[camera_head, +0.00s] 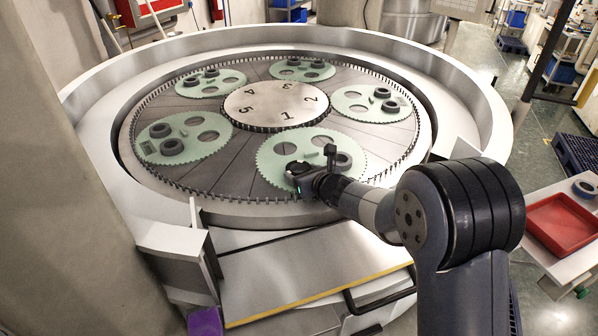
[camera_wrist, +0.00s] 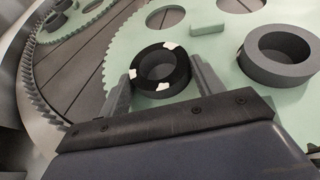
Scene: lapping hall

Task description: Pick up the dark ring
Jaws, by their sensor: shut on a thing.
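The dark ring (camera_wrist: 151,72) is black with several white patches, and sits between the two fingers of my gripper (camera_wrist: 166,80) in the wrist view. The fingers are shut on its outer sides. The ring is over the front pale green toothed disc (camera_head: 327,142); I cannot tell whether it touches the disc. In the head view my gripper (camera_head: 301,173) is at the disc's front edge and hides most of the ring. A plain grey ring (camera_wrist: 278,66) lies on the same disc, to the right and apart from my gripper.
Several other green discs (camera_head: 170,152) bearing dark rings lie around the numbered centre plate (camera_head: 276,104). A raised machine rim (camera_head: 478,112) surrounds them. A yellow-edged shelf (camera_head: 300,277) stands in front. A red tray (camera_head: 561,222) is on a table at right.

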